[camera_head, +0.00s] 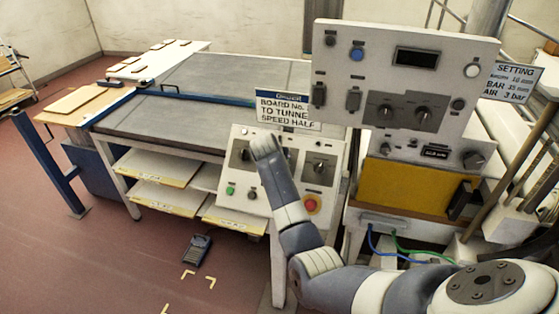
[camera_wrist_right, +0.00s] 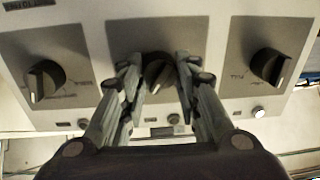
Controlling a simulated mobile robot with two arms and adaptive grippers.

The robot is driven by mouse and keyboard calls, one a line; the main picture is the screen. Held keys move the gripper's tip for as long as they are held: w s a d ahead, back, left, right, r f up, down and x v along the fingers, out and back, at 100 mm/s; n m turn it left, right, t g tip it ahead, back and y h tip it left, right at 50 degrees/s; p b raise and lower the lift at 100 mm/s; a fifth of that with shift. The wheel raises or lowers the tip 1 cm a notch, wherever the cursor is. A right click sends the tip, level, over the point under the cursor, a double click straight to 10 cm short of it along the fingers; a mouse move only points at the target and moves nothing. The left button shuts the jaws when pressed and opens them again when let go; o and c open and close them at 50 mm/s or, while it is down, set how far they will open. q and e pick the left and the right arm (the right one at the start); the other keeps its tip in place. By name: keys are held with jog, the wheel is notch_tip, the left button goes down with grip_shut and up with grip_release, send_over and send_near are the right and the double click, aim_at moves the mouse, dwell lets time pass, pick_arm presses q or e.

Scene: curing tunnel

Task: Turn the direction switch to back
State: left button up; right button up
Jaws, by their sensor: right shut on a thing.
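A sloped white control panel (camera_head: 225,205) at the middle of the head view carries dark rotary switches on grey plates. My right arm reaches up to it from the lower right, and its wrist covers the middle of the panel. In the right wrist view, my right gripper (camera_wrist_right: 158,82) is shut on the middle rotary switch (camera_wrist_right: 156,68), one finger on each side of it. The left rotary switch (camera_wrist_right: 45,78) and the right rotary switch (camera_wrist_right: 268,66) stand free. I cannot read the middle switch's label. My left gripper is out of view.
The panel also has a green button (camera_head: 230,190) and a red stop button (camera_head: 311,205). A taller control box (camera_head: 335,65) stands behind and right. A grey-topped conveyor table (camera_head: 215,75) with shelves is at the left.

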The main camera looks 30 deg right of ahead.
jog(key=n, duration=0.7)
jog(key=shift+w, duration=0.1)
jog(key=n, duration=0.3)
jog(key=shift+n+g, duration=0.3)
jog(key=shift+n, duration=0.1)
jog(key=shift+a+n, duration=0.15)
jog(key=shift+n, duration=1.95)
jog(key=o, duration=1.1)
jog(key=shift+c, duration=0.2)
jog(key=v, duration=1.2)
jog(key=shift+w, duration=0.15)
